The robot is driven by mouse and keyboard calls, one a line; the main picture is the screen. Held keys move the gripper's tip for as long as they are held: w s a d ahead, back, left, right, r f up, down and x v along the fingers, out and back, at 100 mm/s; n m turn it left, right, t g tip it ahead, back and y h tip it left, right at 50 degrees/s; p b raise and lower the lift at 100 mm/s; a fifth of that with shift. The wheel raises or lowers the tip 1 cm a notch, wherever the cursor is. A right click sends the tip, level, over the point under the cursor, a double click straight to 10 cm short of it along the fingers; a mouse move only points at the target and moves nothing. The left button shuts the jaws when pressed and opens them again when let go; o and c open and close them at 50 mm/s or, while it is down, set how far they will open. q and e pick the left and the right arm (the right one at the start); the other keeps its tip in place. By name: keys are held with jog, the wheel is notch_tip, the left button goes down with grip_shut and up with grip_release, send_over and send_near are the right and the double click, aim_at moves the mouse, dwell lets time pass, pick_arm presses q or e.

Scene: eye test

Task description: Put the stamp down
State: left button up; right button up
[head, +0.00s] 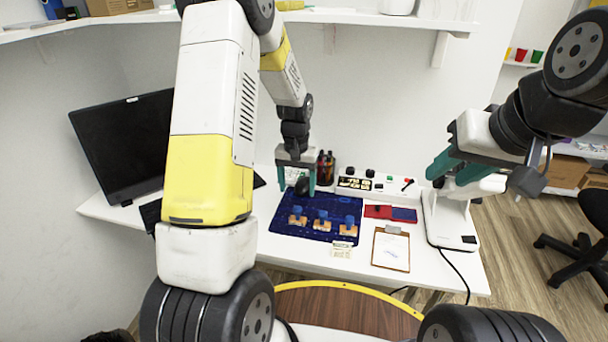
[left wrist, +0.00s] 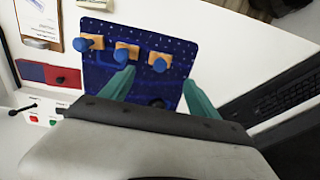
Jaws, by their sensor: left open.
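Three stamps with blue knobs and wooden bases stand in a row on the dark blue mat (head: 283,226): left (head: 297,216), middle (head: 321,221) and right (head: 348,226). They also show in the left wrist view (left wrist: 87,43), (left wrist: 126,54), (left wrist: 159,64). My left gripper (head: 297,184) is open above the mat's far edge, behind the stamps, its green fingers apart. A dark rounded thing (head: 302,187) shows between the fingers; it is partly hidden, and contact cannot be told. My right gripper (head: 456,170) is open in front of a white device, well right of the mat.
A control panel (head: 372,186) and dark bottles (head: 325,168) stand behind. The white device (head: 452,222) stands at the right; a monitor (head: 124,145) is left.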

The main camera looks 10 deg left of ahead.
pick_arm(q)
jog(key=s+r+t, duration=0.1)
jog(key=s+r, duration=0.2)
jog(key=r, duration=0.8)
jog(key=s+d+r+t+h, duration=0.1)
jog(key=s+r+t, duration=0.1)
jog(key=s+r, duration=0.5)
jog(key=s+d+r+t+h, duration=0.1)
jog(key=s+r+t, duration=0.2)
jog(key=s+r, duration=0.5)
jog(key=s, duration=0.6)
